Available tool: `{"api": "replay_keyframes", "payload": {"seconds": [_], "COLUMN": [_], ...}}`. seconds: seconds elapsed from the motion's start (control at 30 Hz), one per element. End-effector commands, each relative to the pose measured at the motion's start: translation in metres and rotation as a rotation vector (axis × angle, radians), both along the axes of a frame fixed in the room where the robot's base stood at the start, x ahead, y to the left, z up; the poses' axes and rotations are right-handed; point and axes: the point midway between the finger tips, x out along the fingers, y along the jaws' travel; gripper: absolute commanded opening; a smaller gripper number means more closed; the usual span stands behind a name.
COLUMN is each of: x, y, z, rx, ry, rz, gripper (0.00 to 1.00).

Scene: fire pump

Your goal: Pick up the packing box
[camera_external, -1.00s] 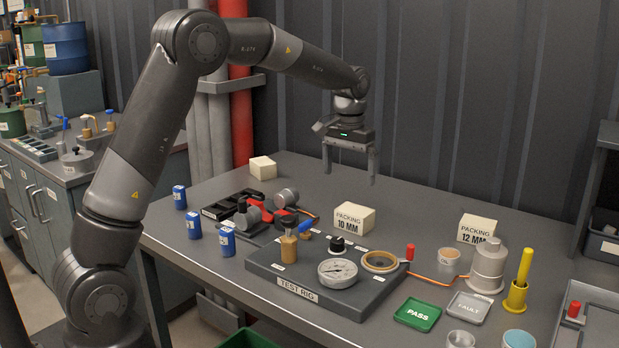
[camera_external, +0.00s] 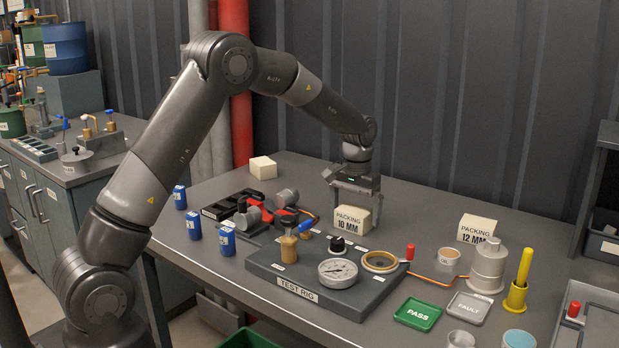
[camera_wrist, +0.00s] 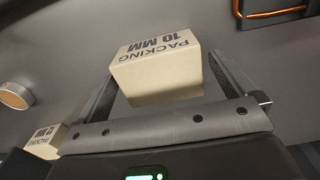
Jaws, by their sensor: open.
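The cream PACKING 10 MM box (camera_external: 350,221) stands on the bench behind the test rig. My gripper (camera_external: 357,212) is low over it, pointing down, with its fingers on either side of the box. In the wrist view the box (camera_wrist: 157,75) lies between the two open fingers (camera_wrist: 163,72), and I cannot tell whether either finger touches it. A second cream box, PACKING 12 MM (camera_external: 478,229), stands farther right on the bench. It also shows at the lower left of the wrist view (camera_wrist: 46,141).
The test rig (camera_external: 300,292) with its gauge and brass fitting is in front of the 10 MM box. An orange tube (camera_external: 430,276) runs right to a grey cylinder (camera_external: 488,265). Another cream box (camera_external: 263,168) is at the back left. The bench behind the boxes is clear.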

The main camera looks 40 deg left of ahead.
Motion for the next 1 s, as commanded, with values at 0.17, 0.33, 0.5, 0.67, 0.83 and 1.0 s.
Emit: {"api": "replay_keyframes", "payload": {"seconds": [0.17,0.33,0.5,0.67,0.83,1.0], "x": [0.0,0.0,0.0,0.0,0.0,0.0001], "y": [0.0003,0.0003,0.0003,0.0004,0.0004,0.0004], "z": [-0.0138,-0.0132,-0.013,-0.0129,-0.0128,-0.0125], "rx": [0.0,0.0,0.0,0.0,0.0,0.0], "ry": [0.0,-0.001,-0.001,-0.001,-0.001,-0.001], "rz": [0.0,0.0,0.0,0.0,0.001,0.001], "gripper": [1.0,0.98,0.84,0.71,0.57,0.51]}}
